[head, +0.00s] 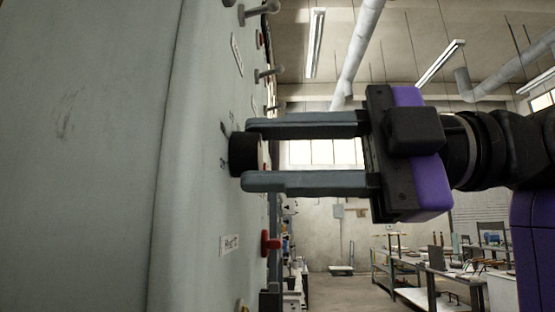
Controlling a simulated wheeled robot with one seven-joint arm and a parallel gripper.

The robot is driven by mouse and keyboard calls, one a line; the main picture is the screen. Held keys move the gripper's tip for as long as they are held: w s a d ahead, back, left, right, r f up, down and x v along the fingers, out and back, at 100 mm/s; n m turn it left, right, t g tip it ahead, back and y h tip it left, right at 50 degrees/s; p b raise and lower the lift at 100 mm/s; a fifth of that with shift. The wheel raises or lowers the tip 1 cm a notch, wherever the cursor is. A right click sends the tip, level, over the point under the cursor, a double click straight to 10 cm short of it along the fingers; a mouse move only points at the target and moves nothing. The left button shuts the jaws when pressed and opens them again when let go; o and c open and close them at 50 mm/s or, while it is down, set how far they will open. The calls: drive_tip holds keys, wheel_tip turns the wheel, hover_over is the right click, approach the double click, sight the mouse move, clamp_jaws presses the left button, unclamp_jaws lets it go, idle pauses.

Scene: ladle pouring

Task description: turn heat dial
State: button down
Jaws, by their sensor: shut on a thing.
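The heat dial (241,154) is a round black knob on the face of the pale grey-green panel (190,220). My gripper (247,153) reaches in from the right, level, with its two long grey fingers above and below the dial. It is shut on the dial, and the fingertips come close to the panel face. The dial's front and any pointer on it are mostly hidden by the side-on view. Small dark marks show on the panel beside the dial.
Knobs or levers (262,9) stick out from the panel above, and a red knob (270,243) sits below near a small label (229,244). Workbenches (430,280) stand farther back at right. The space right of the panel is open around my arm.

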drive_tip(key=shift+n, duration=0.6)
drive_tip(key=c, duration=0.9)
unclamp_jaws()
drive_tip(key=shift+c, duration=0.2)
drive_tip(key=shift+d, duration=0.15)
drive_tip(key=d, duration=0.7)
drive_tip(key=shift+s+d+b, duration=0.15)
drive_tip(key=shift+d+b, duration=0.15)
drive_tip(key=shift+b, duration=0.15)
